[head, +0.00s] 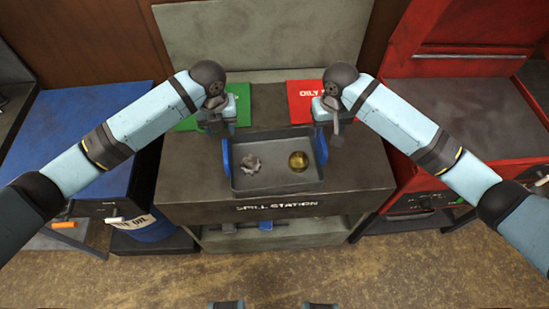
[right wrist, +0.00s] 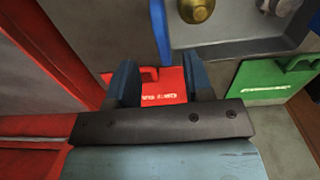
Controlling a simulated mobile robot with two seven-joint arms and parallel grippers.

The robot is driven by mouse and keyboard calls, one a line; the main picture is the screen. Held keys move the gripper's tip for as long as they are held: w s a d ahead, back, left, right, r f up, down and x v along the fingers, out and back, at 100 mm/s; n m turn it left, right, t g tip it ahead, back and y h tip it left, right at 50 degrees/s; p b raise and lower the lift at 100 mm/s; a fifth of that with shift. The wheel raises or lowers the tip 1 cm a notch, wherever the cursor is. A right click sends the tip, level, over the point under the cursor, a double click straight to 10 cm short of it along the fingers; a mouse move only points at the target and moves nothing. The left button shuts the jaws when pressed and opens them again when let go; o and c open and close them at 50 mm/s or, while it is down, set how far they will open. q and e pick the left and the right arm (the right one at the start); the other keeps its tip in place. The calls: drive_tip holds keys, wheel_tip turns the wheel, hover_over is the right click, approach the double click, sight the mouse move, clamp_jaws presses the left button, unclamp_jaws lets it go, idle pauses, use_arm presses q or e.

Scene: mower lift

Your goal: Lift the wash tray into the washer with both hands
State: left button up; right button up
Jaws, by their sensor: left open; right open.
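The wash tray (head: 262,187) is a grey open tray with a blue handle on its left end (head: 227,157) and one on its right end (head: 320,146). It stands on the spill station and holds a silver toothed part (head: 250,163) and a round brass part (head: 298,161). My left gripper (head: 215,128) is open and empty, above and behind the left handle. My right gripper (head: 330,130) is open near the right handle. In the right wrist view the open jaws (right wrist: 162,88) are empty, with the blue handle (right wrist: 160,28) beyond them. I cannot identify the washer.
The dark spill station bench (head: 360,180) has a green sheet (head: 190,123) and a red sheet (head: 302,92) behind the tray. A red cabinet (head: 460,105) stands right. A blue cabinet (head: 75,110) and a blue drum (head: 150,228) stand left. The floor in front is clear.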

sight(225, 143)
use_arm(q)
wheel_tip(225, 143, down, 10)
drive_tip(key=shift+f, duration=0.25)
use_arm(e)
wheel_tip(225, 143, down, 10)
drive_tip(key=shift+f, duration=0.2)
use_arm(q)
drive_tip(key=shift+c, duration=0.2)
use_arm(e)
drive_tip(key=shift+c, duration=0.2)
use_arm(q)
clamp_jaws()
use_arm(e)
clamp_jaws()
use_arm(q)
drive_tip(key=shift+r, duration=0.1)
